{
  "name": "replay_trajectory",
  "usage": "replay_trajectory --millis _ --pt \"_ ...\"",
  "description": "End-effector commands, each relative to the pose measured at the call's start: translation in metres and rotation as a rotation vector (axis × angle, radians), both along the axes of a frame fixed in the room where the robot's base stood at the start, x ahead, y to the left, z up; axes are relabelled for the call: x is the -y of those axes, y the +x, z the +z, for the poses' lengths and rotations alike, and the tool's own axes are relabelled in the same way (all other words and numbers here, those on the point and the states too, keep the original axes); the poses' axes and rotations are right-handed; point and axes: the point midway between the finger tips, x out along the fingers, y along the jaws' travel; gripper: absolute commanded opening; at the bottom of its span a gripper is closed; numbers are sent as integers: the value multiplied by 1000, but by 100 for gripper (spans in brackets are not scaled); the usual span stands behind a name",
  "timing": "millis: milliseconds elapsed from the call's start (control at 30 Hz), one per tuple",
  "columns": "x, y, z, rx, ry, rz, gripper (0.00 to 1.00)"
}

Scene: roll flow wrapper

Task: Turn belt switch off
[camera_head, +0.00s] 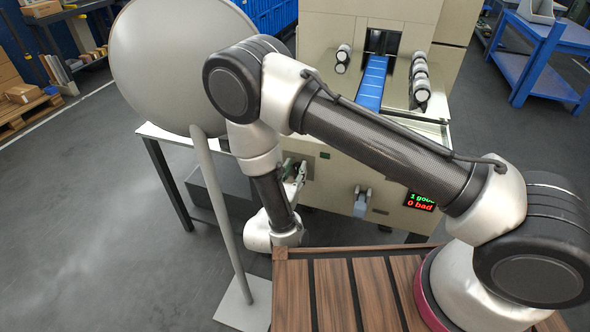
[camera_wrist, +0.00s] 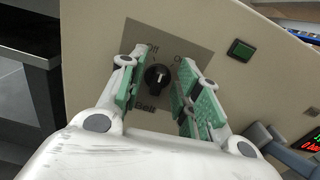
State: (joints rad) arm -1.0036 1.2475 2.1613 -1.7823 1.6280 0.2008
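The belt switch is a round black knob (camera_wrist: 157,77) on a grey label plate (camera_wrist: 190,52) marked "Off" at upper left, "On" at upper right and "Belt" below. Its pale mark points roughly upward; I cannot tell for certain which label it is set to. My gripper (camera_wrist: 161,64) is open, with one green-padded finger on each side of the knob and a visible gap to it. In the head view, my gripper (camera_head: 296,172) is at the machine's front panel, and the knob is hidden there.
The beige machine front (camera_head: 328,180) carries a green square button (camera_wrist: 241,50), a grey handle (camera_head: 361,201) and a display (camera_head: 420,201) reading "1 good, 0 bad". A blue belt (camera_head: 372,83) runs on top. A large grey disc on a pole (camera_head: 220,215) stands left of my arm.

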Motion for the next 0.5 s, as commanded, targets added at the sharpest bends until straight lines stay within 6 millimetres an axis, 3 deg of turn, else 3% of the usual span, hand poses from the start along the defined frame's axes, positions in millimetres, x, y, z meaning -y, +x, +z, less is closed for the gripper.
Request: replay_trajectory --millis 33,200,500 --pt "0 0 0 0 0 0 28" --pt "0 0 0 0 0 0 0" --pt "-1 0 0 -34 -93 0 0"
